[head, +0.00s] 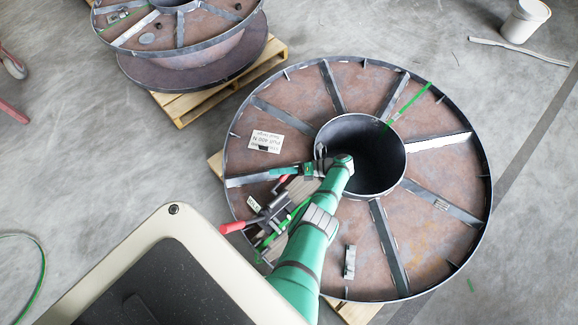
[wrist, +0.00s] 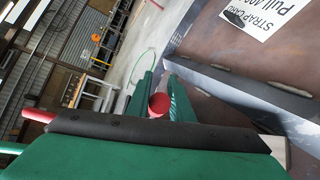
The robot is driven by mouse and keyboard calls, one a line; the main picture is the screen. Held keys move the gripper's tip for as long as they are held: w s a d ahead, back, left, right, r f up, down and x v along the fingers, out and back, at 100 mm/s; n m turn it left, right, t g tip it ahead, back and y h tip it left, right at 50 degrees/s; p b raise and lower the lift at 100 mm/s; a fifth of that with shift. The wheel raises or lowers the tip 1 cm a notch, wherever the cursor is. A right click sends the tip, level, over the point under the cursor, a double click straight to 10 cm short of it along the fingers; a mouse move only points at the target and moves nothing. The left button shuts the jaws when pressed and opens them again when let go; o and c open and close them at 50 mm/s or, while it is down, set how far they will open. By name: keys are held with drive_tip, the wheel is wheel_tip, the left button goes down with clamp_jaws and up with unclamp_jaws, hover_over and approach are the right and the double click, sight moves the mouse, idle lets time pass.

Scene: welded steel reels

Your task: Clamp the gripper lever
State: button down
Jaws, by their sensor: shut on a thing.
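A metal toggle clamp (head: 272,210) with red grips sits at the left edge of the large steel reel (head: 436,240). One red grip (head: 234,227) sticks out past the rim to the left. Another, the red lever grip (head: 282,183), is close by my gripper (head: 279,171). In the wrist view the round red end of a lever grip (wrist: 159,104) lies between the two green fingers of my gripper (wrist: 160,92), which are closed on it. My arm hides part of the clamp and reel in the head view.
Raised radial ribs (head: 332,88) and the open hub (head: 368,150) break up the reel face. A white label (head: 266,141) lies left of the hub. A second reel (head: 190,70) on a pallet stands at upper left. A white bucket (head: 525,20) is at upper right.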

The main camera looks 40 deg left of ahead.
drive_tip(key=shift+s+a+f, duration=0.1)
drive_tip(key=shift+a, duration=0.2)
drive_tip(key=shift+d, duration=0.1)
drive_tip(key=shift+s, duration=0.1)
drive_tip(key=c, duration=1.6)
unclamp_jaws()
drive_tip(key=shift+d, duration=0.1)
drive_tip(key=shift+o, duration=0.2)
drive_tip(key=shift+d, duration=0.1)
drive_tip(key=shift+v, duration=3.9)
drive_tip(key=shift+f, duration=0.2)
